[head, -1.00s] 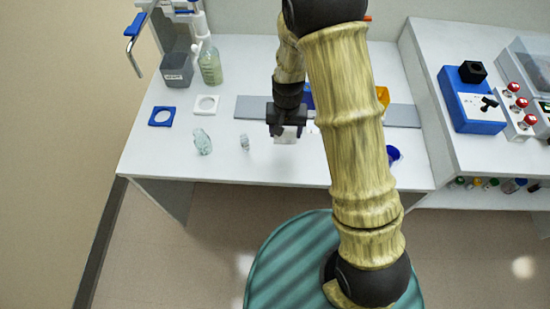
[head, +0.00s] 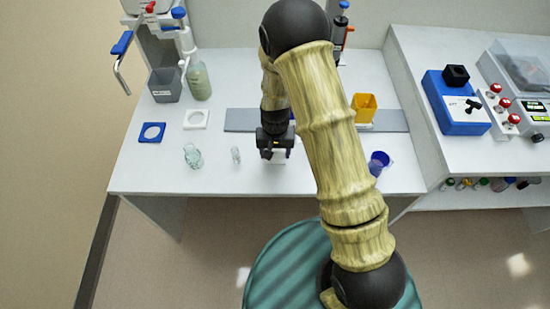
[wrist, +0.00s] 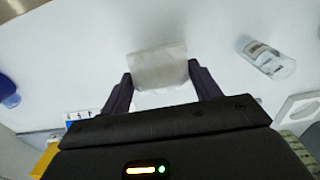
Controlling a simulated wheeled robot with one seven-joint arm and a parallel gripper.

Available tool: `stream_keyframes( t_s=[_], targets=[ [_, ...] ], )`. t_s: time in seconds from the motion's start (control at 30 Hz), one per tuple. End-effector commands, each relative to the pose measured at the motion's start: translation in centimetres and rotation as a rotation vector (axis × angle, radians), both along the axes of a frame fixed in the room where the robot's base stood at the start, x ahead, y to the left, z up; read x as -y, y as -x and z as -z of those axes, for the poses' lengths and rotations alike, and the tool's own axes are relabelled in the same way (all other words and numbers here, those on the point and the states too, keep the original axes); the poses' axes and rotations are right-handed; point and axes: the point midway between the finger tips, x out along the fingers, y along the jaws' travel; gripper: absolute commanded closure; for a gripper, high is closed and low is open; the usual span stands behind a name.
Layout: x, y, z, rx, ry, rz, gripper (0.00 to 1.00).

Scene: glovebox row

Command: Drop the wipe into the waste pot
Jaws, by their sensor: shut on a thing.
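The wipe (wrist: 160,70) is a pale, off-white square piece between the two dark fingers of my gripper (wrist: 159,76) in the wrist view. My gripper (head: 275,151) is shut on it, and the wipe's pale edge (head: 279,157) shows below the fingers in the head view, over the middle of the white bench. A grey, open-topped pot (head: 165,86) with a small label stands at the back left of the bench; it looks like the waste pot, but I cannot read the label. My gripper is well to the right of it and nearer the front.
Left of my gripper are a small clear vial (head: 236,155), a larger glass piece (head: 192,156), a white ring plate (head: 189,119) and a blue one (head: 140,132). A greenish bottle (head: 199,82) stands beside the grey pot. Right are a yellow container (head: 364,107) and blue cup (head: 378,163).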

Motion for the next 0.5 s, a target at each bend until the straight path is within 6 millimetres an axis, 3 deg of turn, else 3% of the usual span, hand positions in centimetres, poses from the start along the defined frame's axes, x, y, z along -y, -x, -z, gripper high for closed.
stream_keyframes(
  t_s=[0.17, 0.4, 0.5],
  targets=[
    [0.0, 0.0, 0.7, -0.001, 0.001, 0.0, 0.7],
    [0.0, 0.1, 3.8, -0.002, 0.001, -0.001, 0.7],
    [0.0, 0.0, 4.2, 0.0, 0.0, -0.001, 0.7]
  ],
)
